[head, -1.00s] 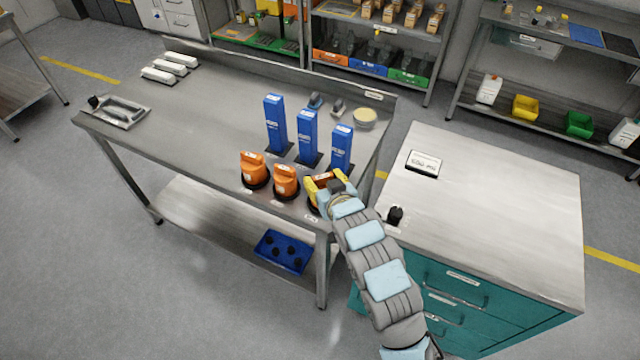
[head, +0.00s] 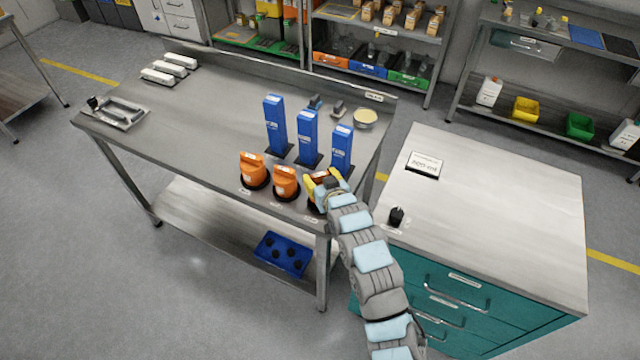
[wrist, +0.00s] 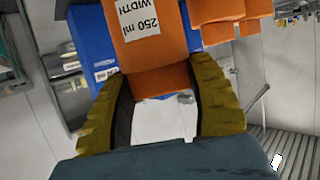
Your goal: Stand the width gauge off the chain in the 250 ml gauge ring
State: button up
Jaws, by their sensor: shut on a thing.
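My gripper (head: 322,183) is at the front right corner of the steel bench, and it also shows in the wrist view (wrist: 160,82). Its yellow fingers are shut on an orange width gauge (wrist: 155,45) whose label reads 250 ml WIDTH. In the head view the fingers mostly hide this gauge. A dark ring (head: 313,209) shows partly below the gripper; whether the gauge is seated in it cannot be told. Two other orange gauges, one at the left (head: 252,168) and one in the middle (head: 286,181), stand upright in dark rings to the left.
Three tall blue blocks (head: 307,138) stand close behind the orange gauges. A teal cabinet (head: 520,235) at right carries a black knob-like piece (head: 397,214) and a labelled plate (head: 425,164). A blue crate (head: 282,254) lies on the lower shelf. The bench's left middle is clear.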

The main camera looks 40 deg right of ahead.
jog(key=shift+f, duration=1.35)
jog(key=shift+f, duration=0.1)
jog(key=o, duration=1.2)
jog(key=shift+s, duration=0.15)
jog(key=shift+s+a+r, duration=0.1)
jog(key=shift+s+r, duration=0.15)
jog(key=p+v, duration=0.1)
jog(key=v, duration=1)
jog(key=shift+s+a, duration=0.1)
